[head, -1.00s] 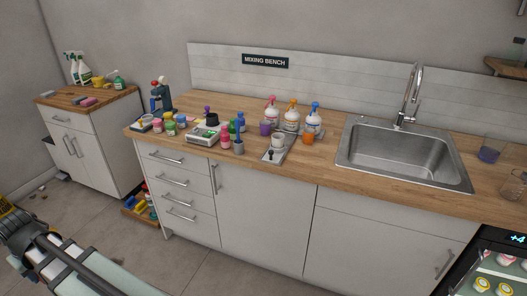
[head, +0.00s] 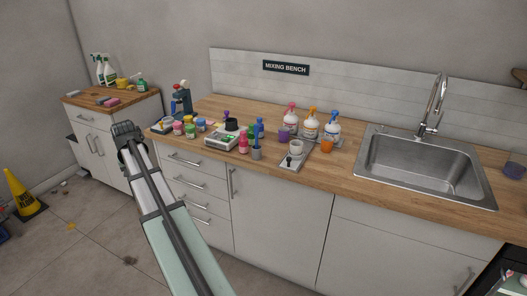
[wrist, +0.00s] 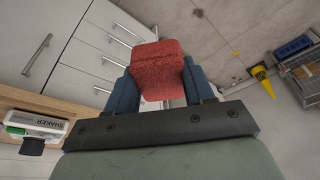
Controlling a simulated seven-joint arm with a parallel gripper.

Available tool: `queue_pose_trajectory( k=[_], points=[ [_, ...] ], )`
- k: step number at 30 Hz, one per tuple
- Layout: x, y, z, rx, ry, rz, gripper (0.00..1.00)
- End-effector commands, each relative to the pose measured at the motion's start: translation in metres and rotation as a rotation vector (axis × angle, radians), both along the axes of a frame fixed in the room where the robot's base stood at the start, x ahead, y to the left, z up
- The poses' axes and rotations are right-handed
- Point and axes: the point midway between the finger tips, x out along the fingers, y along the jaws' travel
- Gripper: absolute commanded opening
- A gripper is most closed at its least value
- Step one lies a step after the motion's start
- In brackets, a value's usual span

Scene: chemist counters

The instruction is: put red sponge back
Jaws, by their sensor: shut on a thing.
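The red sponge (wrist: 158,62) is held between the two blue fingers of my gripper (wrist: 160,84) in the wrist view. In the head view, my gripper (head: 127,133) is in front of the small left cabinet, near its right side. The sponge is hidden from the head view there. On that cabinet's wooden top (head: 128,95) lie a pinkish sponge (head: 113,103) and a grey one (head: 103,99), side by side near the front edge.
Spray bottles (head: 108,70), a yellow item (head: 122,82) and a green bottle (head: 142,85) stand behind the sponges.

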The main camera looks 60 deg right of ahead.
Motion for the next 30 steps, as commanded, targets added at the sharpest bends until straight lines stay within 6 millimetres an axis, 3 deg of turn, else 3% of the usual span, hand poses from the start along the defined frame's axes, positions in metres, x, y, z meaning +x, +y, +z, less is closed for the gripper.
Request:
queue_pose_trajectory(
  k=[1,3,14,24,30],
  points=[
    [-0.001,-0.023,0.005,-0.001,-0.001,-0.037,0.24],
    [-0.008,-0.051,0.011,-0.001,-0.001,-0.084,0.24],
    [-0.057,-0.187,0.042,0.000,-0.001,-0.323,0.24],
    [-0.130,-0.309,0.072,0.000,0.000,-0.548,0.24],
    [-0.178,-0.359,0.084,0.001,0.000,-0.657,0.24]
  ],
)
